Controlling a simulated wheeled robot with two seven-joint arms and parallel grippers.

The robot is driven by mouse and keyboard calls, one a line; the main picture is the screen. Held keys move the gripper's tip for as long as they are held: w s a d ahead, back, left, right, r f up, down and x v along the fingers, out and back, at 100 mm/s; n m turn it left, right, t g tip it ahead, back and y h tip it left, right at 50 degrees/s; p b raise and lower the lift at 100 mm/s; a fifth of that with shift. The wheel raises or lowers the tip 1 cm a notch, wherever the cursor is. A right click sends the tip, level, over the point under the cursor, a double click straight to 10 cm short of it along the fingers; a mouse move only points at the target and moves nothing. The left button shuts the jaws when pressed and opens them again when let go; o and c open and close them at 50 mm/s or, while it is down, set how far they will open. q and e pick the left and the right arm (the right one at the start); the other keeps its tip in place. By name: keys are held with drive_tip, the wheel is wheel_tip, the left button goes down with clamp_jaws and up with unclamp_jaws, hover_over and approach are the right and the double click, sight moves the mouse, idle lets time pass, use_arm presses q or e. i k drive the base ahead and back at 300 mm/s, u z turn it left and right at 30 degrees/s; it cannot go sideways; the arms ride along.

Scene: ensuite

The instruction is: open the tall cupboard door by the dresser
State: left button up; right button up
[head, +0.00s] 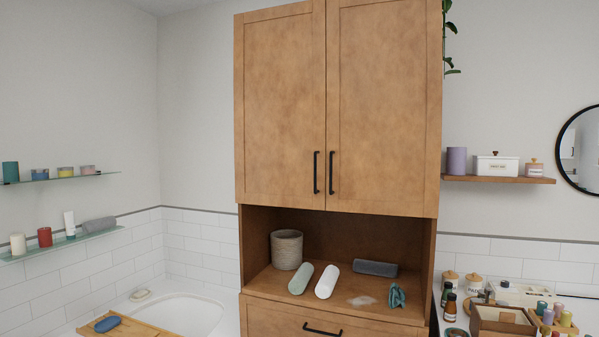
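A tall wooden cupboard stands in the middle of the head view, with a left door (280,105) and a right door (382,110). Both doors look shut. Each has a black vertical bar handle near the middle seam, the left handle (316,172) and the right handle (331,173). Below the doors is an open shelf niche, and under it a drawer (300,320) with a black horizontal handle (322,329). Neither of my grippers is in view.
The niche holds a woven basket (286,249), rolled towels (327,281) and a teal cloth (396,295). A bathtub (185,315) with a wooden tray lies left. A cluttered counter (505,295) and a wall shelf (500,179) are right. Space before the doors looks clear.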

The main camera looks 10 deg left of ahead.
sight(384, 62)
drive_tip(key=u, duration=0.7)
drive_tip(key=i, duration=0.85)
drive_tip(key=u, duration=0.4)
